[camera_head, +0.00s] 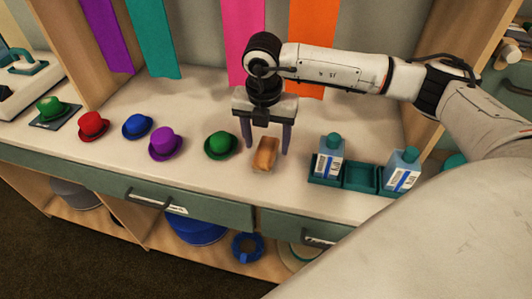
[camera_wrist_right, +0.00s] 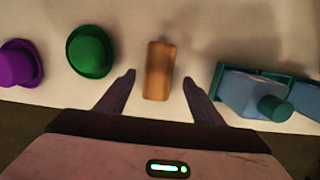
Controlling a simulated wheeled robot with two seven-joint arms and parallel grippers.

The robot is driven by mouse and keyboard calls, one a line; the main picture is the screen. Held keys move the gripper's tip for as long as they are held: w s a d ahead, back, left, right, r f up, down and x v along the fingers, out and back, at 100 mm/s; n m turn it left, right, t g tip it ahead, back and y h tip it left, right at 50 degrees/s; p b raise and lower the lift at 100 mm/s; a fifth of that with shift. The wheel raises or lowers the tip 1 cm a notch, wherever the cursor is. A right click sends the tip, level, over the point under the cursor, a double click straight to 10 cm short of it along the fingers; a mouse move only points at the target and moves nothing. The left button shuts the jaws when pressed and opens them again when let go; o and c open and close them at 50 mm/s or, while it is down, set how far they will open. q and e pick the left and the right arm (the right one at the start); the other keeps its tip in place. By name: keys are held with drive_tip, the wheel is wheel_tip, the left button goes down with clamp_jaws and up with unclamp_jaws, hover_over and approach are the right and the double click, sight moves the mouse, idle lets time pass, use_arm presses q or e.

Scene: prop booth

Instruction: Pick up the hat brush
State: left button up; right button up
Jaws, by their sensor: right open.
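The hat brush (camera_head: 265,155) is a small brown block-shaped thing lying on the pale counter, between the green hat and the bottle tray. My right gripper (camera_head: 267,148) is above it, pointing down, its two dark fingers open and apart. In the right wrist view the brush (camera_wrist_right: 158,70) lies lengthwise between and a little beyond the open fingertips (camera_wrist_right: 159,80), with a gap on each side. I see no contact. My left gripper is not in view.
A green hat (camera_head: 221,145) stands just left of the brush, with purple (camera_head: 166,143), blue (camera_head: 137,126) and red hats (camera_head: 93,125) farther left. A teal tray (camera_head: 361,177) with two bottles stands to the right. The counter's front edge is close.

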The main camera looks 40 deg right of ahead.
sight(266, 149)
drive_tip(key=f, duration=0.4)
drive_tip(key=shift+w+d+f+p, duration=0.2)
drive_tip(key=shift+w+f+p, duration=0.05)
drive_tip(key=shift+w+p, duration=0.1)
drive_tip(key=shift+c, duration=0.2)
drive_tip(key=c, duration=1.1)
drive_tip(key=shift+c, duration=0.2)
drive_tip(key=shift+r, duration=0.1)
wheel_tip(266, 149, up, 10)
drive_tip(key=shift+b, duration=0.55)
